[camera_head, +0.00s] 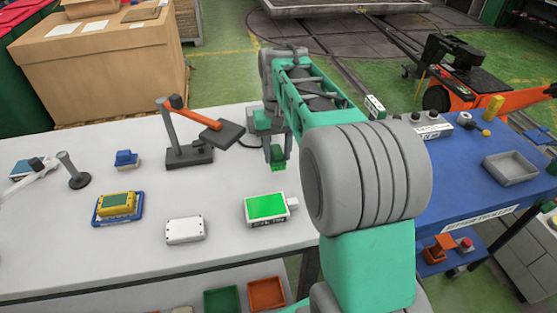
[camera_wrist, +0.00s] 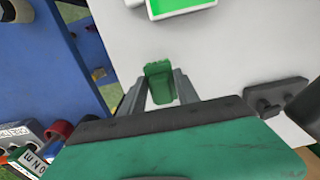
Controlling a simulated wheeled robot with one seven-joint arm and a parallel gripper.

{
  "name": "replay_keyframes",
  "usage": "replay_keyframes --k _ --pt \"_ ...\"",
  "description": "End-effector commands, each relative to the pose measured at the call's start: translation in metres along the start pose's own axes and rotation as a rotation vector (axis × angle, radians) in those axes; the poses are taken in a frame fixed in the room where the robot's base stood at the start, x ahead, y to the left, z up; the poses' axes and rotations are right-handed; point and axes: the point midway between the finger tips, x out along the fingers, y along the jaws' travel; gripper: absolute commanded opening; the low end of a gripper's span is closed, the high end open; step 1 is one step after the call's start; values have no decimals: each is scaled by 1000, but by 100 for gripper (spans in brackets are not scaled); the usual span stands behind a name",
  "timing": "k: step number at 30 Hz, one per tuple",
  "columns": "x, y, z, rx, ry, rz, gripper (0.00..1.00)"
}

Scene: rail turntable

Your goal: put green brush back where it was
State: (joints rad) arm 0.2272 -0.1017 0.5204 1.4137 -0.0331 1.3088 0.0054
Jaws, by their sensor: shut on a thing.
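My gripper (camera_head: 277,158) is over the white table, right of the grey stand in the head view. It is shut on the green brush (camera_head: 278,169), which hangs at its fingertips. In the wrist view the green brush (camera_wrist: 159,84) sits between the two grey fingers of my gripper (camera_wrist: 160,88). Its lower part is partly hidden by my gripper's body. I cannot tell whether the brush touches the tabletop.
A device with a green screen (camera_head: 266,208) lies in front of my gripper. The grey stand with an orange arm (camera_head: 187,150) is at its left. A white box (camera_head: 185,229) and a yellow device (camera_head: 118,204) lie further left. The blue table (camera_head: 462,170) with a grey tray (camera_head: 511,168) stands right.

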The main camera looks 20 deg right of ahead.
Motion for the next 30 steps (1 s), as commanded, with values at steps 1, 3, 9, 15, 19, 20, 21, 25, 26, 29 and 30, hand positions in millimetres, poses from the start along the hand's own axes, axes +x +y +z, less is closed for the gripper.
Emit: replay_keyframes --k 1,3,9,15,19,20,21,25,26,29,30 --pt "5 2 -2 1 -4 0 0" --pt "15 5 -6 -1 -5 0 0" --pt "40 5 -5 -1 0 0 0" --pt "40 5 -5 0 -1 0 0" --pt "42 5 -5 0 -1 0 41" --pt "42 4 -5 0 -1 0 43" --pt "42 4 -5 0 -2 0 46" --pt "42 4 -5 0 -2 0 57" --pt "42 4 -5 0 -2 0 59" --pt "42 4 -5 0 -2 0 59" --pt "42 4 -5 0 -2 0 59"
